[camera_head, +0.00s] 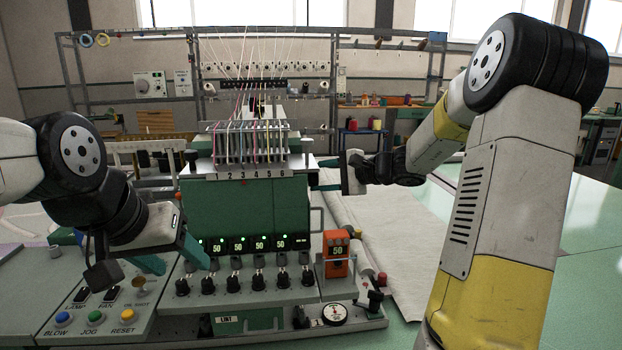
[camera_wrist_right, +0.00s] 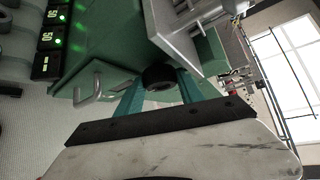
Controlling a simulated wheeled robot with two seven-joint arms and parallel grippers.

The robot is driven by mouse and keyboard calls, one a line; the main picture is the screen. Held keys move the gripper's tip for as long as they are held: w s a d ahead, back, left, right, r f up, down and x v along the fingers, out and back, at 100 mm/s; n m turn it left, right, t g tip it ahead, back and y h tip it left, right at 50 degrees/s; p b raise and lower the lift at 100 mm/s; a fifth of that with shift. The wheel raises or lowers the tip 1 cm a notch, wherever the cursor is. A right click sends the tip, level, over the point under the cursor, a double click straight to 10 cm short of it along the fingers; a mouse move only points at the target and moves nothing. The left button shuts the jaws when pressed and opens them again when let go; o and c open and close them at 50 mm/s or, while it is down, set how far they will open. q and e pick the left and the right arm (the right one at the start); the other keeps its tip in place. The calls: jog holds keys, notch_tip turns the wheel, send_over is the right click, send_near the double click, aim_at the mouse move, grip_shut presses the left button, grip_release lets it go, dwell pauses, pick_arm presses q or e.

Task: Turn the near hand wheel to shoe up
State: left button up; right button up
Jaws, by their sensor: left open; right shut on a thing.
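The green tufting machine head (camera_head: 250,210) stands in the middle of the head view. My right gripper (camera_head: 322,178) reaches its right side from the right. In the right wrist view, the teal fingers of my right gripper (camera_wrist_right: 159,88) are shut on a dark round knob, which looks like the hand wheel (camera_wrist_right: 158,75). The knob sits at the side of the green housing, below a grey metal block. Any mark of the shoe's position cannot be read. My left gripper (camera_head: 178,264) is open and empty, above the left control panel.
The control panel (camera_head: 105,300) has blue, green and yellow buttons. A row of black knobs (camera_head: 232,283) lies below displays reading 50. An orange counter box (camera_head: 336,254) and a white dial (camera_head: 333,314) stand at the right. A metal handle (camera_wrist_right: 88,88) projects near my right fingers.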

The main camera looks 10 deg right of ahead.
dwell(0.5)
jog(key=o, duration=1.4)
jog(key=shift+r, duration=0.1)
